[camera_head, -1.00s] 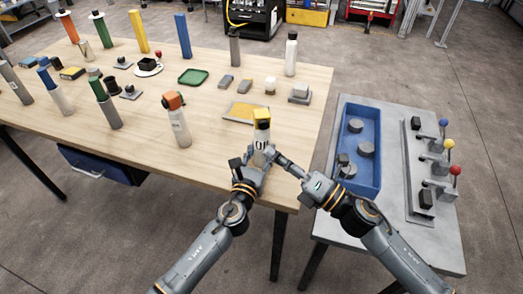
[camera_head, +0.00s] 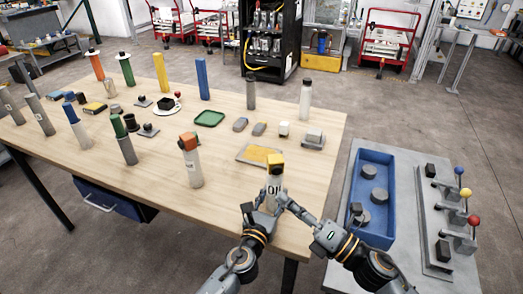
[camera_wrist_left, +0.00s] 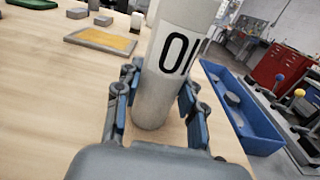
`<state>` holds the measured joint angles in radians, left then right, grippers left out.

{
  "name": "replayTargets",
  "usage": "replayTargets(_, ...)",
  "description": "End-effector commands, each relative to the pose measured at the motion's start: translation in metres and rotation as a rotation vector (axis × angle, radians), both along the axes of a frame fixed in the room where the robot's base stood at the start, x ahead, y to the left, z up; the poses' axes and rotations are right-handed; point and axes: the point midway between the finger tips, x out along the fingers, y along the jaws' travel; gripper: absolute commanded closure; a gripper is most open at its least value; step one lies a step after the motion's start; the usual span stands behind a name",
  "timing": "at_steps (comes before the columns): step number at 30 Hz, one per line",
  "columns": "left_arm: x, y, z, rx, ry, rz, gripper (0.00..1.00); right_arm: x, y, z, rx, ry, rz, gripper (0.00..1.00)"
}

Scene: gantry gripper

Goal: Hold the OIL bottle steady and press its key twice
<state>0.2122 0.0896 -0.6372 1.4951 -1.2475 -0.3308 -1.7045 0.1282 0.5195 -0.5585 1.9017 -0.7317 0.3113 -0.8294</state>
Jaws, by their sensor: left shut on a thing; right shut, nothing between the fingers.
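The OIL bottle (camera_head: 275,178) is pale with dark lettering and a yellow-orange top (camera_head: 275,160). It stands upright near the table's front right edge. In the left wrist view its body (camera_wrist_left: 178,60) shows the letters "OI", with the rest of the word out of sight around the side; its top is out of frame. My left gripper (camera_head: 262,206) is shut on the lower part of the bottle; its fingers (camera_wrist_left: 157,108) lie on both sides. My right gripper (camera_head: 285,197) is shut and empty, low beside the bottle's right side, below the top. I cannot tell whether it touches the bottle.
An orange-topped bottle (camera_head: 190,165) stands to the left on the wooden table (camera_head: 225,190). A yellow pad (camera_head: 257,154) lies just behind the OIL bottle. To the right are a blue tray (camera_head: 381,165) and a panel with coloured-knob levers (camera_head: 435,230).

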Motion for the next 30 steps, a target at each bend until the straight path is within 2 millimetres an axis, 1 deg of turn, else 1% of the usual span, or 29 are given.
replayTargets(2, 0.000, 0.000, 0.000, 0.000, 0.001, 0.000, 1.00, 0.000, 0.000, 0.000, 0.000, 0.000, 0.000, 1.00)
replayTargets(3, 0.000, 0.000, 0.000, 0.000, 0.001, 0.000, 0.59, 0.000, 0.000, 0.000, 0.000, 0.000, 0.000, 1.00)
replayTargets(5, 0.000, 0.000, 0.000, 0.000, 0.001, 0.000, 0.46, 0.000, 0.000, 0.000, 0.000, 0.000, 0.000, 1.00)
replayTargets(6, 0.000, 0.000, 0.000, 0.000, 0.001, 0.000, 0.38, 0.000, 0.000, 0.000, 0.000, 0.000, 0.000, 1.00)
replayTargets(7, 0.000, 0.000, 0.000, 0.000, 0.001, 0.000, 0.34, 0.000, 0.000, 0.000, 0.000, 0.000, 0.000, 1.00)
replayTargets(16, -0.001, 0.000, 0.000, 0.000, 0.000, 0.000, 0.34, 0.000, 0.000, 0.000, 0.000, 0.000, 0.000, 1.00)
replayTargets(20, -0.010, 0.003, -0.001, 0.000, 0.001, 0.000, 0.34, 0.000, 0.000, 0.000, 0.000, 0.000, 0.000, 1.00)
replayTargets(23, -0.026, 0.008, -0.001, 0.001, 0.002, -0.001, 0.34, 0.000, 0.000, 0.000, 0.000, 0.000, 0.000, 1.00)
replayTargets(30, -0.076, 0.023, -0.002, 0.001, 0.003, -0.001, 0.34, 0.000, 0.000, 0.000, 0.000, 0.000, 0.000, 1.00)
